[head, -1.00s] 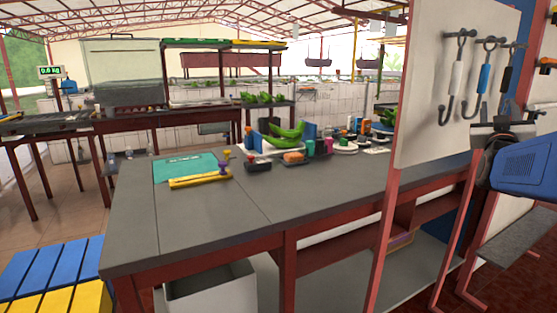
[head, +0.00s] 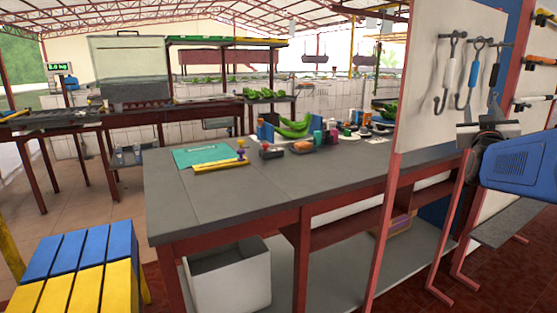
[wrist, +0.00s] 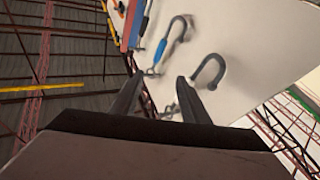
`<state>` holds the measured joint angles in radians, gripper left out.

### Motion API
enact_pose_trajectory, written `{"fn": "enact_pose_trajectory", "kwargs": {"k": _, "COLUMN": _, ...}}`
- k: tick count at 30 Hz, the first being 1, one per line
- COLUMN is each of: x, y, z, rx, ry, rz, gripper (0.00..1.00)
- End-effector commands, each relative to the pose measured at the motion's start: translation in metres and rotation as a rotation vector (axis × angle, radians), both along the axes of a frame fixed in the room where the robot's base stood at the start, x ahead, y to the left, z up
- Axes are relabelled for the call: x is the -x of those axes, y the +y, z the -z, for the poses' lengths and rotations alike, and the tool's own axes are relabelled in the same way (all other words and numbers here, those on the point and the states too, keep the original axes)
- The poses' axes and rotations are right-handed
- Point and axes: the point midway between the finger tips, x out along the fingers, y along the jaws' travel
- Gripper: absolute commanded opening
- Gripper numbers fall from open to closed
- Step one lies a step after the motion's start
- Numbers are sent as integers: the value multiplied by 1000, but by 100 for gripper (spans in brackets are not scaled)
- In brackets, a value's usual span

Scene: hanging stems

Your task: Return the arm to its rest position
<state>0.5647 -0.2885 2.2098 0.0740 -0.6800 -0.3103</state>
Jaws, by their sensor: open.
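My arm shows as a blue link at the right of the head view, in front of the tool board (head: 425,120). My gripper (head: 488,130) is at its end, close to the hanging tools in the picture. In the wrist view the two dark fingers of my gripper (wrist: 160,97) stand apart with nothing between them. Beyond the fingertips are the board (wrist: 240,50), a blue-handled hook (wrist: 161,50) and a curved grey hook (wrist: 209,70). Whether the gripper touches the board cannot be told.
A grey workbench (head: 235,200) holds green bananas (head: 296,128), a teal mat (head: 208,156) and small items. Blue and yellow slatted crates (head: 85,260) stand at lower left, a grey bin (head: 230,280) under the bench. Red posts (head: 385,200) stand near the arm. Open floor shows at left.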

Motion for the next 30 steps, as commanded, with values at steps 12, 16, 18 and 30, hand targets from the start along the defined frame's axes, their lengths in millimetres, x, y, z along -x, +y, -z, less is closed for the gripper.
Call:
{"fn": "enact_pose_trajectory", "kwargs": {"k": 12, "x": -4, "y": 75, "z": 64, "rx": -171, "ry": 208, "rz": -140, "gripper": 42}}
{"fn": "enact_pose_trajectory", "kwargs": {"k": 16, "x": 6, "y": 119, "z": 104, "rx": -263, "ry": 336, "rz": -210, "gripper": 42}}
{"fn": "enact_pose_trajectory", "kwargs": {"k": 18, "x": 17, "y": 147, "z": 131, "rx": -318, "ry": 423, "rz": -252, "gripper": 42}}
{"fn": "enact_pose_trajectory", "kwargs": {"k": 30, "x": 146, "y": 282, "z": 279, "rx": -574, "ry": 967, "rz": -398, "gripper": 42}}
